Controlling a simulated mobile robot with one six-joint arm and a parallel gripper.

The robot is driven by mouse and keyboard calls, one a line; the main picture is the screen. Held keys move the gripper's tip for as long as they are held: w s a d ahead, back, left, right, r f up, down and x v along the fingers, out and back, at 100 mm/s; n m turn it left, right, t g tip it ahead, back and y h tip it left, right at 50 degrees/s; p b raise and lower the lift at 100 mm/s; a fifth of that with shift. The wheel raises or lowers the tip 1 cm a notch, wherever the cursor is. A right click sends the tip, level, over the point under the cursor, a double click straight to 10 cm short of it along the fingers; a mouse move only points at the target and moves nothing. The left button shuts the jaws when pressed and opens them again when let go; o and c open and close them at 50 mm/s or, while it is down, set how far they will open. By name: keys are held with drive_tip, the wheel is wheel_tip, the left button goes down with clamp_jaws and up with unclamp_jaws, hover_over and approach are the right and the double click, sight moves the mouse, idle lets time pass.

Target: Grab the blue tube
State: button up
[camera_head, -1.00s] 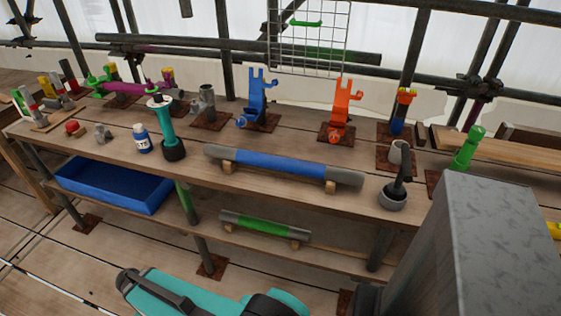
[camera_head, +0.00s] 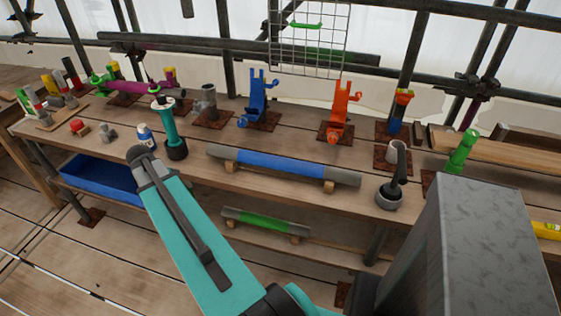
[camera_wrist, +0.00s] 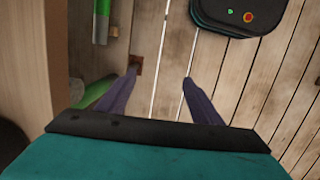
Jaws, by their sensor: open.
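The blue tube (camera_head: 283,165), a long blue pipe with grey ends, lies across two small wooden blocks on the near edge of the wooden bench (camera_head: 330,200) in the head view. Nothing of mine touches it there. My gripper (camera_wrist: 160,78) shows in the wrist view as two purple fingers, spread apart with nothing between them, over floor planks. The gripper is not visible in the head view, where my teal arm is raised left of the blue tube. I do not make out the blue tube in the wrist view.
A green tube (camera_head: 262,222) lies on the lower shelf. A blue tray (camera_head: 95,180) is partly behind my arm. A teal tool (camera_head: 168,125) and a grey pot (camera_head: 389,197) flank the blue tube. Blue (camera_head: 257,95) and orange (camera_head: 343,105) holders stand behind it.

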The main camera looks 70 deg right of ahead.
drive_tip(key=s+d+r, duration=0.3)
drive_tip(key=d+r, duration=0.1)
drive_tip(key=d, duration=0.1)
drive_tip(key=s+d+r, duration=0.3)
drive_tip(key=d+r, duration=0.1)
drive_tip(key=d, duration=0.1)
drive_tip(key=s+d+r, duration=0.3)
drive_tip(key=d+r, duration=0.2)
drive_tip(key=shift+r+p, duration=0.1)
drive_tip(key=shift+p, duration=0.2)
drive_tip(key=s+d+r, duration=0.5)
drive_tip(key=s, duration=0.3)
drive_tip(key=s+d+r+g, duration=0.1)
drive_tip(key=s+d+r, duration=0.3)
drive_tip(key=s+r, duration=0.2)
drive_tip(key=shift+s+d+r+y, duration=0.15)
drive_tip(key=shift+s+d+y, duration=0.2)
drive_tip(key=shift+s, duration=0.7)
drive_tip(key=p, duration=0.2)
hover_over(279, 158)
drive_tip(key=w, duration=0.1)
drive_tip(key=shift+w+a+f, duration=0.1)
drive_tip(key=shift+f, duration=2)
drive_tip(key=shift+w+f, duration=0.1)
drive_tip(key=shift+f, duration=2)
